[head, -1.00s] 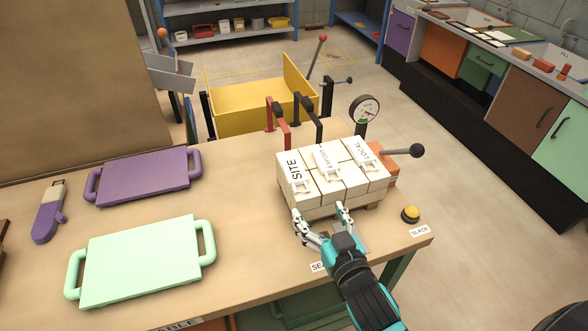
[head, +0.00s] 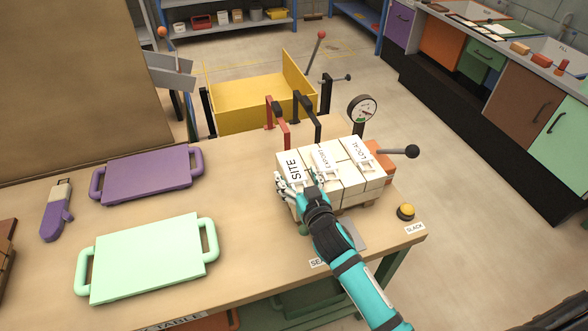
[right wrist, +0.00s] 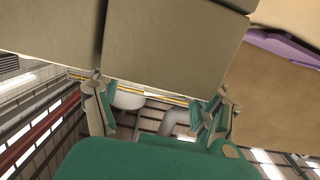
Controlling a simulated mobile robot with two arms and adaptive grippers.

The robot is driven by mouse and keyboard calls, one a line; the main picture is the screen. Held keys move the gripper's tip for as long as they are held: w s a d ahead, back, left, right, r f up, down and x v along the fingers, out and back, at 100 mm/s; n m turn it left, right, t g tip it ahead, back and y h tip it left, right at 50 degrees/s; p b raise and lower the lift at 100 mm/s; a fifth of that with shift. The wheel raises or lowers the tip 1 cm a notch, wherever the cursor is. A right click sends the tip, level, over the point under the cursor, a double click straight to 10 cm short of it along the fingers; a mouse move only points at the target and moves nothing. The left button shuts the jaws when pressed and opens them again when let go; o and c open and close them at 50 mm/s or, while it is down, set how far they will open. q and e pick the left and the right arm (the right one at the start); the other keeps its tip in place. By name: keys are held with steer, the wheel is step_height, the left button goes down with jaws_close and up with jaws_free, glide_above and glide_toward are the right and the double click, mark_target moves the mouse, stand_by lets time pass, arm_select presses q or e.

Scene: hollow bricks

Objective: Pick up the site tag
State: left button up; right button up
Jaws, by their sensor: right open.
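The site tag (head: 291,167) is a white label reading SITE on top of the left end of a stack of pale hollow bricks (head: 345,192). My right gripper (head: 291,184) is at the near edge of the stack, close to the tag, and hides its lower part. In the right wrist view my right gripper (right wrist: 158,112) has its fingers apart with nothing held between them, and pale brick faces (right wrist: 165,50) fill the top. I cannot tell whether the fingers touch the tag. My left gripper is not in view.
EXPORT (head: 323,158) and LOCAL (head: 358,150) tags lie to the right on the same stack. Red (head: 279,125) and black (head: 308,118) upright levers and a gauge (head: 362,110) stand behind it. Purple (head: 147,175) and mint (head: 148,257) handled boards lie left on the table.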

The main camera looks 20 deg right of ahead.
steer(key=shift+s, duration=0.1)
steer(key=shift+c, duration=0.9)
steer(key=c, duration=1.1)
